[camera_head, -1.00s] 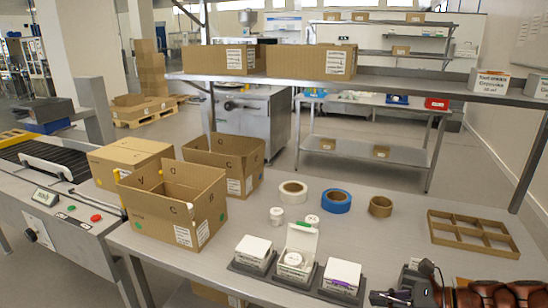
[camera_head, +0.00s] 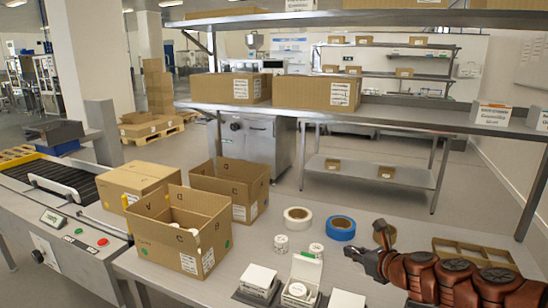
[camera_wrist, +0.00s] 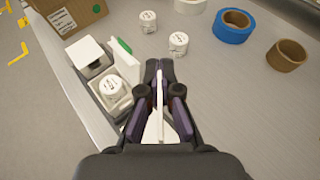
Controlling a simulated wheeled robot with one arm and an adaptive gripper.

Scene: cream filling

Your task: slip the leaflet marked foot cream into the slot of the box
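An open white box (camera_head: 303,271) stands on the table with its lid up; a white jar (camera_head: 297,290) sits inside. The wrist view shows this box (camera_wrist: 107,104), its jar (camera_wrist: 112,87) and a green mark on the raised lid (camera_wrist: 124,66). My gripper (camera_wrist: 160,66) is to the right of the box in the wrist view, its fingers close together on a thin white sheet (camera_wrist: 160,92), seen nearly edge-on. No print on it is readable. My gripper (camera_head: 353,252) shows above the table in the head view. I cannot make out the slot.
Closed white boxes stand left (camera_head: 258,280) and right (camera_head: 345,299) of the open one. Two white jars, white tape (camera_head: 298,217), blue tape (camera_head: 341,229) and brown tape (camera_wrist: 286,56) lie behind. Cartons (camera_head: 181,229) stand at left. White holders (camera_head: 492,114) sit on the shelf.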

